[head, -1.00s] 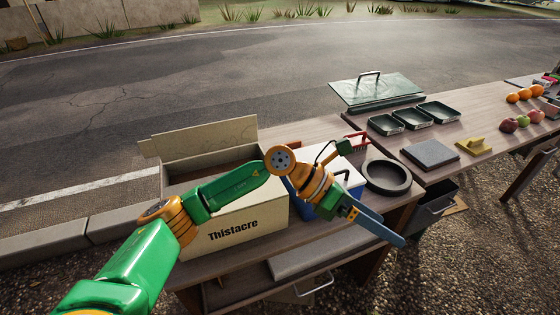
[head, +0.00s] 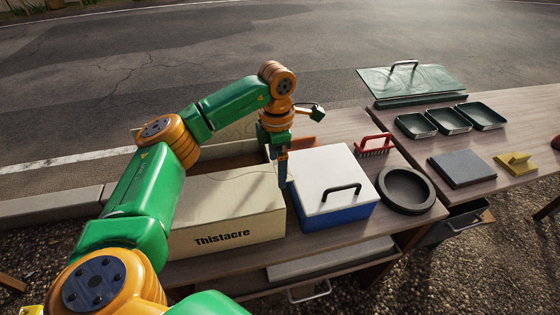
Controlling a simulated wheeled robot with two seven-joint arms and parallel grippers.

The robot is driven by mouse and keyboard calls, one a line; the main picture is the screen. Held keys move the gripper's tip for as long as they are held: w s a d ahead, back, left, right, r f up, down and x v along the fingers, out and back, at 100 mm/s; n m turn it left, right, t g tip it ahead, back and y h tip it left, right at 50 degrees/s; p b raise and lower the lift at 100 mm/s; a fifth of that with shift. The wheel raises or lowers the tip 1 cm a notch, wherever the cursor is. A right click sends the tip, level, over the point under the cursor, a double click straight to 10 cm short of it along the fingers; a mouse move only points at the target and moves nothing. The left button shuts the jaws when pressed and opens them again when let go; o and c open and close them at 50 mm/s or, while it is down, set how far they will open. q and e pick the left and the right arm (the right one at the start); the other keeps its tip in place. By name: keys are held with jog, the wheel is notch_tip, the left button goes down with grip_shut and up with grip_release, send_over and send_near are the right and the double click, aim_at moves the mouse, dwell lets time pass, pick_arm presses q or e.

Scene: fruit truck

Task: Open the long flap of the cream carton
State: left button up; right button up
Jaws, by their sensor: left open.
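The cream carton (head: 225,232), marked "Thistacre", stands on the near table at lower left. A flat cream long flap (head: 220,198) covers the near part of its top. Behind it is a brownish opening, and a raised cream flap shows partly behind my arm. My left gripper (head: 283,172) points down at the carton's right end, close to the flap's right edge and the cooler. It is open and looks empty; whether it touches the flap I cannot tell. My left arm hides part of the carton's left and back. My right gripper is not in view.
A blue cooler with a white lid (head: 325,178) stands close to the carton's right side. A red-handled brush (head: 374,145) and a dark round dish (head: 406,190) lie beyond it. Dark trays (head: 447,121) and a grey slab (head: 462,167) lie on the right table.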

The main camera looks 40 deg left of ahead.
pick_arm(q)
jog(key=shift+s+f, duration=0.1)
jog(key=shift+f, duration=0.3)
jog(key=shift+w+d+f, duration=0.15)
jog(key=shift+w+f, duration=0.15)
jog(key=shift+w, duration=0.2)
jog(key=shift+s, duration=0.15)
jog(key=c, duration=0.8)
jog(key=shift+d, duration=0.2)
grip_shut()
jog(key=shift+w+a, duration=0.1)
jog(key=shift+w, duration=0.15)
